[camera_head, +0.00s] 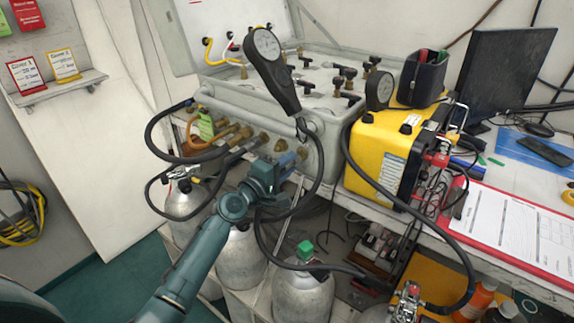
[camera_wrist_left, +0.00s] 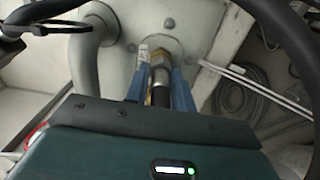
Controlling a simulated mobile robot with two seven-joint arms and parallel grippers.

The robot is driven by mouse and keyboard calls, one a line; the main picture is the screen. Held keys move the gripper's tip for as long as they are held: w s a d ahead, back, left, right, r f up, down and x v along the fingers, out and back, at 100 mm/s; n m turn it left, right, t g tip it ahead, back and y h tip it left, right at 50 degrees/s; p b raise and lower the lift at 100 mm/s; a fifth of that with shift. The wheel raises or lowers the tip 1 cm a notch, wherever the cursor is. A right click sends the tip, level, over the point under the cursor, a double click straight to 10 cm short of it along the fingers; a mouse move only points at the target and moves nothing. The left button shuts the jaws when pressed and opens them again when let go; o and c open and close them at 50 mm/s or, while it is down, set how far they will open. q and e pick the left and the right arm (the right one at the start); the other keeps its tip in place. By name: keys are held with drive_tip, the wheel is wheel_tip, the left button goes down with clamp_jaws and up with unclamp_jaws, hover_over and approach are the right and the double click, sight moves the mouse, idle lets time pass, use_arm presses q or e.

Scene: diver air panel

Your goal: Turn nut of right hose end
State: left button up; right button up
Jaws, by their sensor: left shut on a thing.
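My left gripper (camera_head: 287,160) reaches the front of the grey air panel case (camera_head: 312,152), at the rightmost fitting of the row. In the left wrist view its two blue fingers (camera_wrist_left: 160,76) stand on either side of the brass nut (camera_wrist_left: 160,92) of the right hose end and are shut on it. A dark hose end (camera_wrist_left: 158,102) runs from the nut back towards the gripper. The nut sits in line with a round metal port on the case. In the head view the gripper mostly hides the nut. My right gripper is not in view.
Other brass fittings (camera_head: 242,133) with black hoses sit to the left. A black hose (camera_head: 317,180) loops close by the gripper on the right. Gas cylinders (camera_head: 303,294) stand below. A yellow unit (camera_head: 376,150) stands on the bench to the right.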

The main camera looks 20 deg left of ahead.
use_arm(q)
drive_tip(key=o, duration=1)
drive_tip(key=v, duration=1.3)
drive_tip(key=s+d+f+m+g+y+p, duration=0.1)
drive_tip(key=s+d+f+m+g+p, duration=0.1)
drive_tip(key=s, duration=0.5)
drive_tip(key=s+d+f+m+g+y+p, duration=0.1)
drive_tip(key=s+d+f+m, duration=0.3)
drive_tip(key=m, duration=0.5)
drive_tip(key=s+d+f+m+g+p, duration=0.3)
drive_tip(key=s+f+m+p, duration=0.1)
drive_tip(key=s, duration=0.6)
drive_tip(key=shift+s+d+f+m+y, duration=0.1)
drive_tip(key=shift+s+f+m+y, duration=0.1)
drive_tip(key=shift+f+m, duration=0.35)
drive_tip(key=shift+s+d+f+m+y, duration=0.1)
drive_tip(key=shift+d+f+m+y, duration=0.2)
drive_tip(key=shift+f, duration=0.4)
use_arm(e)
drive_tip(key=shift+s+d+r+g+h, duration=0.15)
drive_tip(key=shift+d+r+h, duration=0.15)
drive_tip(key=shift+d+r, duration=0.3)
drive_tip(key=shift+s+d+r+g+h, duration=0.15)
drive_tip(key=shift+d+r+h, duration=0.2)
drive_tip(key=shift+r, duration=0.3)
